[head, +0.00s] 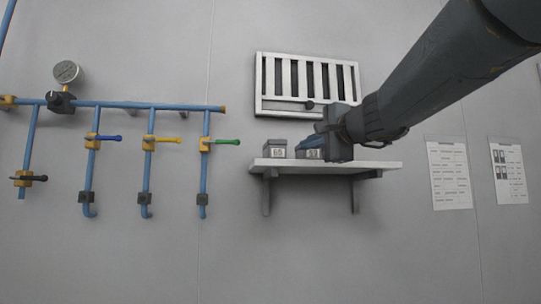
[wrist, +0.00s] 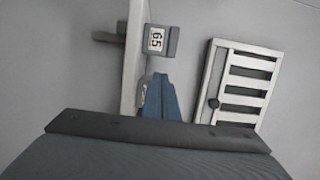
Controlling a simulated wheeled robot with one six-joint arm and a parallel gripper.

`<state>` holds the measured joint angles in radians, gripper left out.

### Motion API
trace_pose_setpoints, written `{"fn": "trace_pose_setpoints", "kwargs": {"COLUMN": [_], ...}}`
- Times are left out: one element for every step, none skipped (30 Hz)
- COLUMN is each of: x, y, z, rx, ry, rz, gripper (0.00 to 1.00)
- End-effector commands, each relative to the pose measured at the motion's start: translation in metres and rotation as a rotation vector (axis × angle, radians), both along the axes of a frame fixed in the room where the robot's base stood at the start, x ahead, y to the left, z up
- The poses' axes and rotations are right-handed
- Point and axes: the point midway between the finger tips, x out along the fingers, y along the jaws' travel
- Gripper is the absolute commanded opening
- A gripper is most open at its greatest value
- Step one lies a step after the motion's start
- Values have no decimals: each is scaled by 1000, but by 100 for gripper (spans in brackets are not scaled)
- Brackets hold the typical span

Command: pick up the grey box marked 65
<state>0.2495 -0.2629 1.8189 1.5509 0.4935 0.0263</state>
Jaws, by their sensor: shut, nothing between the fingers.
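The grey box marked 65 (head: 275,148) stands on the left part of the white wall shelf (head: 375,165). In the wrist view the same box (wrist: 162,40) shows with its label turned sideways, beyond my fingertips. My gripper (head: 306,143) has blue fingers and is shut and empty, just right of that box in the head view. In the wrist view the fingers (wrist: 160,80) point at the box, with a small visible gap. A second grey box (head: 314,154) with a label stands to the right, partly hidden by my gripper.
A white vent grille (head: 259,85) is on the wall above the shelf. Blue pipes (head: 150,106) with coloured valve handles and a gauge (head: 67,72) are to the left. Papers (head: 450,175) hang on the right. The shelf's right end looks bare.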

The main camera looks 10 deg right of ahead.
Motion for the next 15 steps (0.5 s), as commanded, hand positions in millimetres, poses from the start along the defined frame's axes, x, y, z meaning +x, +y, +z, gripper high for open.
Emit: {"fn": "trace_pose_setpoints", "kwargs": {"x": [3, 6, 11, 14, 19, 26, 31, 36, 43, 48, 53, 59, 64, 68, 73], "y": [1, 2, 4, 5, 6, 7, 9, 10, 12, 13, 14, 16, 17, 18, 19], "z": [0, 0, 0, 0, 0, 0, 0, -1, 0, -1, 0, 0, 0, 0, -1], "rx": [0, 0, 0, 0, -1, 0, 0, 0, 0, -1, 0, -1, 0, -1, -2], "ry": [1, 2, 3, 3, 3, 5, 5, 5, 5, 5, 5, 5, 5, 4, 6], "rz": [2, 3, 3, 3, 2, 2, 3, 4, 3, 2, 2, 3, 3, 2, 1], "gripper": [0, 0, 0, 0, 0, 0, 0, 0, 0, 0, 0, 0, 0, 0, 0]}}
